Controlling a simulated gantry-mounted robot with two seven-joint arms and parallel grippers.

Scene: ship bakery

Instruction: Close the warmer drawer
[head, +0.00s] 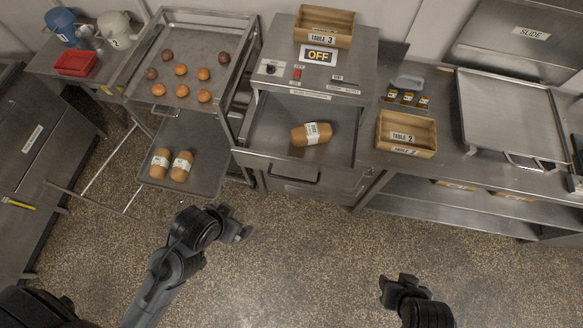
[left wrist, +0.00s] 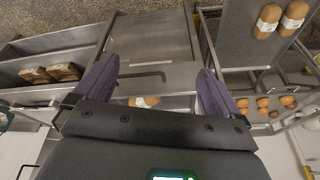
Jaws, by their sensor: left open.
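The warmer drawer (head: 268,150) is pulled out from the steel warmer (head: 340,88) in the head view. It holds one wrapped loaf (head: 300,135) and has a bar handle (head: 292,174) on its front. My left gripper (head: 238,222) is open and empty over the floor, in front of and apart from the drawer. In the left wrist view, the handle (left wrist: 142,75) and part of the loaf (left wrist: 150,101) show between the open fingers. My right gripper (head: 398,280) is low over the floor at the right, far from the drawer; its jaw opening is unclear.
A rack at left has a tray of buns (head: 215,50) above and a pulled-out tray with two wrapped loaves (head: 205,150) below. A crate (head: 345,30) sits on the warmer. A counter at right holds another crate (head: 425,138). The floor (head: 300,240) ahead is clear.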

